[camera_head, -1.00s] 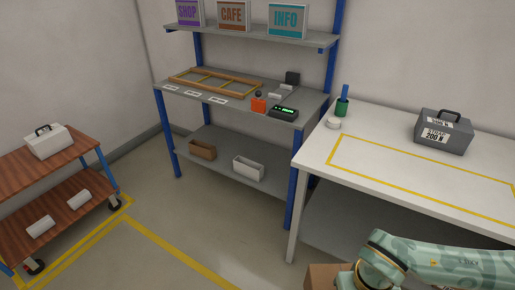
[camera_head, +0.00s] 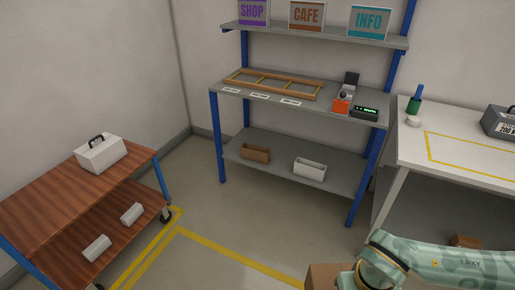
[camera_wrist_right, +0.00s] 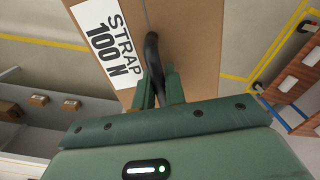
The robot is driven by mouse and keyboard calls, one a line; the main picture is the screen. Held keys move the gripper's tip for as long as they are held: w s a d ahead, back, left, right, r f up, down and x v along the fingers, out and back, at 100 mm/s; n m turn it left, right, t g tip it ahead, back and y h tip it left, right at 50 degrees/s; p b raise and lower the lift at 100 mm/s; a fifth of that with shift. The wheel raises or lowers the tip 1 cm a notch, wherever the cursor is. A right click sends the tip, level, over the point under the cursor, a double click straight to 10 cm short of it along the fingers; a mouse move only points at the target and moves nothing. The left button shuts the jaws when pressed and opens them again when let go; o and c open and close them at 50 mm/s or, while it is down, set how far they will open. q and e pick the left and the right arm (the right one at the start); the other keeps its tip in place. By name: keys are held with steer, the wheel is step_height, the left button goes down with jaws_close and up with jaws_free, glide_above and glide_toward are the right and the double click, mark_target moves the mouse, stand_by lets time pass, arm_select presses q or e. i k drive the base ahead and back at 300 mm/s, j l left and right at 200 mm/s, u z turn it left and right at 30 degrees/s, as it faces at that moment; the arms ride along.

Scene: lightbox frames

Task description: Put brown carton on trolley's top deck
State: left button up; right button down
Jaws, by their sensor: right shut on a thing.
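The brown carton (camera_wrist_right: 190,40) fills the upper middle of the right wrist view. It carries a white label reading STRAP 100 N and a black strap handle. My right gripper (camera_wrist_right: 160,85) is shut on that black strap. In the head view the carton (camera_head: 325,278) shows only in part at the bottom edge, beside my right arm. The trolley stands at the left; its wooden top deck (camera_head: 50,195) holds a white box with a black handle (camera_head: 101,153) at the far end, and the nearer part is bare. My left gripper is not in view.
A shelf unit (camera_head: 300,97) with signs, a wooden frame and small bins stands ahead. A white table (camera_head: 415,145) with a grey strap case (camera_head: 500,122) is at the right. The floor between is clear, with yellow lines.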

mark_target(56, 201)
steer(key=j+z, duration=0.15)
steer(key=j, duration=3.15)
steer(key=k+j, duration=0.15)
steer(key=j, duration=0.55)
steer(key=j+z, duration=0.1)
steer(key=j, duration=0.55)
steer(key=k+j, duration=0.15)
steer(key=j, duration=0.5)
steer(key=k+j, duration=0.1)
steer(key=j, duration=0.6)
